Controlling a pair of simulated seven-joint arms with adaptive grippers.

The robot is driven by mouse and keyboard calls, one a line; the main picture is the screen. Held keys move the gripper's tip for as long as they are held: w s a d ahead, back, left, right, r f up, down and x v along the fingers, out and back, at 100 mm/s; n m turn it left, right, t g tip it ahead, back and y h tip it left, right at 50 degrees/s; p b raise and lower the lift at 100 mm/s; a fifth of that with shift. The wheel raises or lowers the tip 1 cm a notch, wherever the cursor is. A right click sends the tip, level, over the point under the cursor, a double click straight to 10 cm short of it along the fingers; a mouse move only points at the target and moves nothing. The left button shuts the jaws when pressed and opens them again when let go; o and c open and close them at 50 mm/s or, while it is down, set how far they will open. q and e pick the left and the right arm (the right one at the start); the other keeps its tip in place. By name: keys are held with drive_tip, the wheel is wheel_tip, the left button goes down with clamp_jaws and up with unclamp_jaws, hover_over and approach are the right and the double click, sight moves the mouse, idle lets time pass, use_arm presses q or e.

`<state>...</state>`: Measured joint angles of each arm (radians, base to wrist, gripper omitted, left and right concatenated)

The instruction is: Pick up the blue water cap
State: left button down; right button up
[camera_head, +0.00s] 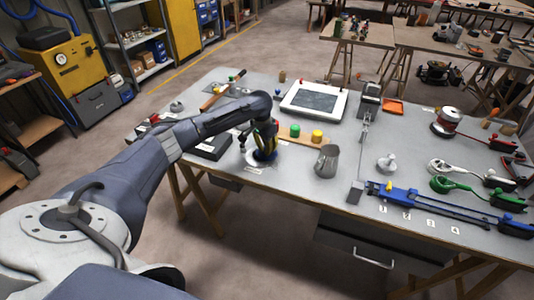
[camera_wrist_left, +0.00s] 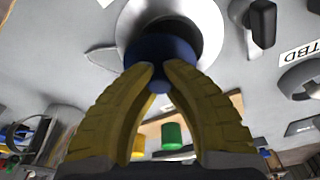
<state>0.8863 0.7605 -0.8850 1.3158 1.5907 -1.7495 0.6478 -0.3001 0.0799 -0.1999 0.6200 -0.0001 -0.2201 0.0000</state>
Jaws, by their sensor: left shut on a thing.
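The blue water cap (camera_wrist_left: 160,48) is between the yellow fingertips of my left gripper (camera_wrist_left: 158,74), which are shut on it. A round pale metal-looking piece (camera_wrist_left: 205,25) surrounds the cap in the left wrist view; I cannot tell whether they touch. In the head view the left gripper (camera_head: 264,148) points down close above the table, behind its front edge. The fingers hide most of the cap there. My right gripper is not in view.
A green cap (camera_head: 295,130) and a yellow cap (camera_head: 317,136) stand on a wooden board to the gripper's right. A grey metal jug (camera_head: 327,161) stands further right. A white-framed panel (camera_head: 314,102) lies behind, and a blue bar tool (camera_head: 420,203) lies front right.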

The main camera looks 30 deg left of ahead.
use_arm(q)
drive_tip(key=shift+r, duration=0.15)
wheel_tip(320, 180, up, 19)
drive_tip(key=n, duration=0.1)
approach(261, 153)
drive_tip(key=shift+s+d+f+t, duration=0.3)
drive_tip(key=shift+d+f+t, duration=0.1)
drive_tip(key=shift+d+f, duration=0.15)
drive_tip(key=shift+w+a+f, duration=0.2)
drive_tip(key=shift+w+a, duration=0.25)
drive_tip(key=shift+w, duration=0.2)
drive_tip(key=shift+w+r, duration=0.25)
drive_tip(key=shift+w, duration=0.25)
drive_tip(key=shift+t, duration=0.3)
drive_tip(key=shift+f, duration=3.15)
drive_tip(key=shift+w+f, duration=0.1)
drive_tip(key=shift+f, duration=0.1)
